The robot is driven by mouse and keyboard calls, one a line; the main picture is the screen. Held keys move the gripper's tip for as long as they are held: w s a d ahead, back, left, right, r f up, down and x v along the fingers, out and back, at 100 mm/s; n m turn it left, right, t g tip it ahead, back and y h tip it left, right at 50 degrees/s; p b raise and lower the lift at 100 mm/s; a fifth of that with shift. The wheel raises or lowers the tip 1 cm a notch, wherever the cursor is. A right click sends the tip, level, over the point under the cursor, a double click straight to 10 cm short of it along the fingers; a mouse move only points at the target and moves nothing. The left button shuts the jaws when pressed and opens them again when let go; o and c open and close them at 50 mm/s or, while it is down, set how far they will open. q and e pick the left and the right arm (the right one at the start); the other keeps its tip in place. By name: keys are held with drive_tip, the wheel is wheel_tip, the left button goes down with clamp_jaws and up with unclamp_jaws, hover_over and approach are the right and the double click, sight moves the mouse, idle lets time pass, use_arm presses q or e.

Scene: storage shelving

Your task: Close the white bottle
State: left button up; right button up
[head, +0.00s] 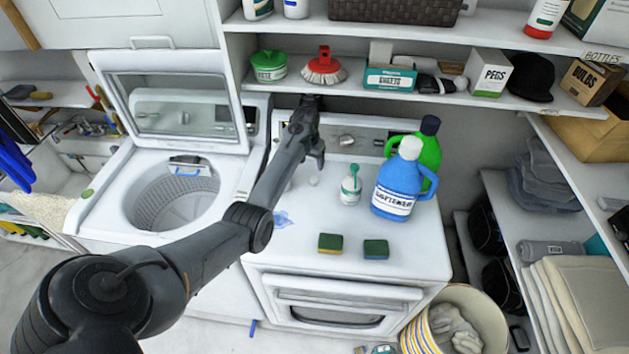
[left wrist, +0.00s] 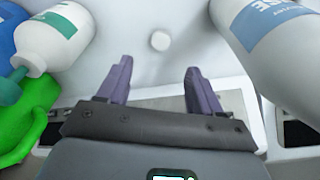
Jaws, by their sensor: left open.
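In the left wrist view a large white bottle (left wrist: 262,50) with a blue label stands at the right edge, its top out of view. In the head view it seems mostly hidden behind my left arm, with some blue and white (head: 283,218) showing beside the arm. A small round white cap (head: 313,181) lies on the white machine top; it also shows in the left wrist view (left wrist: 159,41). My left gripper (head: 318,160) is open and empty above the machine top. In the left wrist view its fingers (left wrist: 157,75) point toward the cap, apart from it.
A small white bottle with a green label (head: 350,190), a blue softener jug (head: 399,182) and a green jug (head: 428,152) stand right of the cap. Two sponges (head: 330,243) lie in front. The open washer (head: 177,200) is left; a shelf (head: 400,97) hangs above the back.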

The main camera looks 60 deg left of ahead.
sight(314, 180)
use_arm(q)
drive_tip(key=f, duration=0.1)
drive_tip(key=f+b, duration=0.1)
drive_tip(key=f, duration=0.2)
drive_tip(key=shift+w+a+f+b, duration=0.15)
drive_tip(key=shift+w+f+b, duration=0.05)
drive_tip(key=shift+w+b, duration=0.1)
drive_tip(key=shift+f+b, duration=0.45)
drive_tip(key=shift+f, duration=0.05)
drive_tip(key=shift+w, duration=0.1)
drive_tip(key=shift+f, duration=0.1)
drive_tip(key=f+b, duration=0.1)
drive_tip(key=b, duration=0.1)
drive_tip(key=f+b, duration=0.2)
drive_tip(key=b, duration=0.1)
drive_tip(key=f+b, duration=0.2)
drive_tip(key=shift+w+a, duration=0.3)
drive_tip(key=shift+a, duration=0.05)
drive_tip(key=shift+c, duration=0.3)
